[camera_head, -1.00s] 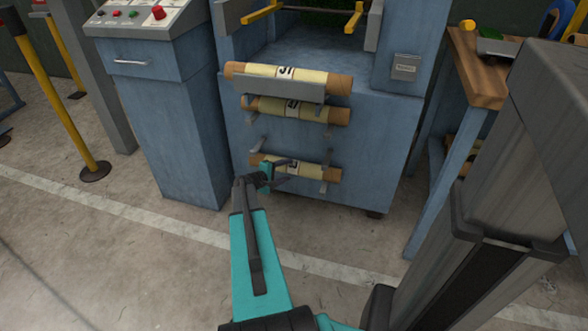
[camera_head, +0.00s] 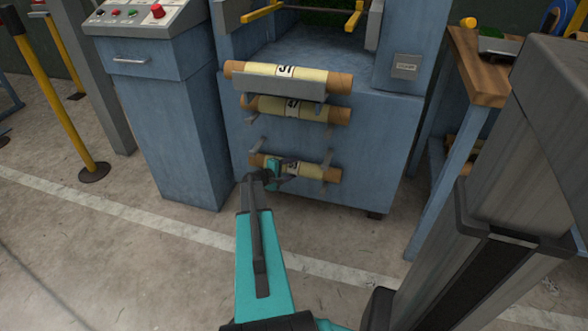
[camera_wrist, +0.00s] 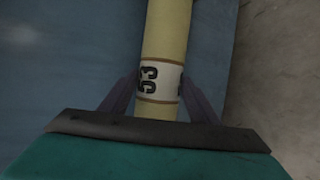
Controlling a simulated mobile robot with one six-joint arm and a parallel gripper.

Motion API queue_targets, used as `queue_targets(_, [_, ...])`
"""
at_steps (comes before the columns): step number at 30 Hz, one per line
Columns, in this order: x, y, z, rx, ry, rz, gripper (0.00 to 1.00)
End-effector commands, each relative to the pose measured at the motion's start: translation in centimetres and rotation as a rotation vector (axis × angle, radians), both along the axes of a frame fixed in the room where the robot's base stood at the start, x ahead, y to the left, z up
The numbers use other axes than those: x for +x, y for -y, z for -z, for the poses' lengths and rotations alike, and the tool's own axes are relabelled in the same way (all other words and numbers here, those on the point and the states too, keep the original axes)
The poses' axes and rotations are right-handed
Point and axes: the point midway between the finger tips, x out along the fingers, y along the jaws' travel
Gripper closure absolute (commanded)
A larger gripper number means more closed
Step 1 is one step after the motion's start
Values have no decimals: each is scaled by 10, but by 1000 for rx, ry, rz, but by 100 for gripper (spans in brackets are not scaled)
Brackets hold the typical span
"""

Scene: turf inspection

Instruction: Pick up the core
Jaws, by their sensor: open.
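Three cores lie on brackets on the front of the blue machine, one above another. Each is a brown tube with a yellow wrap and a numbered white label. The top core (camera_head: 262,72) and the middle core (camera_head: 270,107) are clear of my arm. My gripper (camera_head: 292,170) is at the bottom core (camera_head: 316,171) and hides part of it. In the wrist view, the bottom core (camera_wrist: 165,35) runs upright in the picture, its label reading 53. The open fingers of my gripper (camera_wrist: 158,98) stand on either side of it around the label.
A blue control cabinet (camera_head: 175,120) with buttons stands left of the machine (camera_head: 375,140). A wooden-topped bench (camera_head: 480,75) stands to the right. A yellow post (camera_head: 60,90) is at far left. The concrete floor in front is clear.

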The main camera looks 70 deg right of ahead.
Motion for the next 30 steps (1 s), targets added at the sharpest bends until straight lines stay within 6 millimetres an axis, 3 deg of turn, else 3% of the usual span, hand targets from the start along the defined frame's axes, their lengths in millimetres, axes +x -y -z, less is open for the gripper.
queue_targets(2, [0,0,0,0,0,0,46])
queue_targets(9, [0,0,-1,-2,-1,0,85])
queue_targets(23, [0,-3,-9,-2,-1,-2,85])
queue_targets(30, [0,-5,-38,-3,1,-1,85])
